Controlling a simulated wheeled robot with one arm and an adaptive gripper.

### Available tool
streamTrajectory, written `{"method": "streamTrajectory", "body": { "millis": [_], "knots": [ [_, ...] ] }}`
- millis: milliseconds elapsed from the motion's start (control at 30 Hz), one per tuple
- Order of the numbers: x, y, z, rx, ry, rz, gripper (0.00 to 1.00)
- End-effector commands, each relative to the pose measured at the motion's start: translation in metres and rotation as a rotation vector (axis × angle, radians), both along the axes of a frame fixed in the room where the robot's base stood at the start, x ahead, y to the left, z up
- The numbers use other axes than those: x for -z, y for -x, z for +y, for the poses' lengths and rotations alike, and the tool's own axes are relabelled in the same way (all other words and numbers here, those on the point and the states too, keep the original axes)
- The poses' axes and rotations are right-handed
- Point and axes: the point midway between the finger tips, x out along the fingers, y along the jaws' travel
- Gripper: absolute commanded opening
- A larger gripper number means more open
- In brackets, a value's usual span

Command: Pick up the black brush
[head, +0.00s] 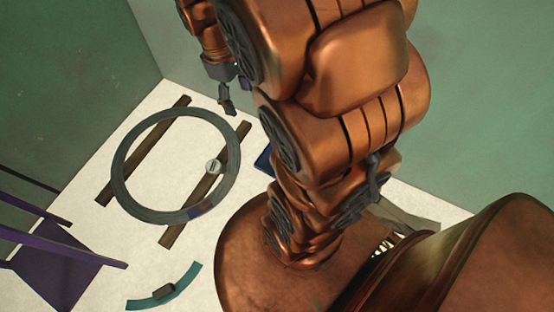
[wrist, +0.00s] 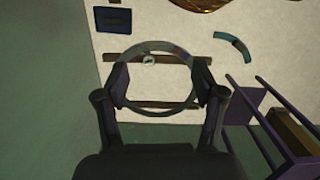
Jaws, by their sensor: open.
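No object is clear enough to be named the black brush with certainty. A small dark block (head: 164,291) lies on a teal curved strip (head: 188,279) on the pale floor at the bottom of the head view. The strip also shows at the upper right of the wrist view (wrist: 222,38), with a dark spot on it. My gripper (head: 236,92) is at the upper middle of the head view. In the wrist view its two fingers (wrist: 161,87) are wide apart with nothing held, and a grey ring shows beyond them.
The large grey ring (head: 118,185) lies across two brown bars (head: 178,228), with a small pale disc (head: 213,167) at its right side. A purple chair-like frame (head: 60,270) stands at left. A blue tray-like item (wrist: 113,28) lies apart. Green walls bound the pale floor.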

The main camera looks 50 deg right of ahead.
Motion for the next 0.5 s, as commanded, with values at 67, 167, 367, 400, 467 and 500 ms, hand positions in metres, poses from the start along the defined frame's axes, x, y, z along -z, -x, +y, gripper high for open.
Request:
{"method": "streamTrajectory", "body": {
  "millis": [67, 167, 367, 400, 467, 500],
  "knots": [
    [0.035, -0.016, -0.017, -0.049, 0.000, 0.010, 0.69],
    [0.065, -0.036, -0.038, -0.123, 0.001, 0.015, 0.69],
    [0.133, -0.070, -0.082, -0.278, -0.001, 0.032, 0.69],
    [0.147, -0.077, -0.091, -0.310, -0.002, 0.033, 0.69],
    [0.169, -0.086, -0.104, -0.359, -0.005, 0.038, 0.69],
    [0.184, -0.091, -0.113, -0.393, -0.006, 0.041, 0.69]
  ]
}}
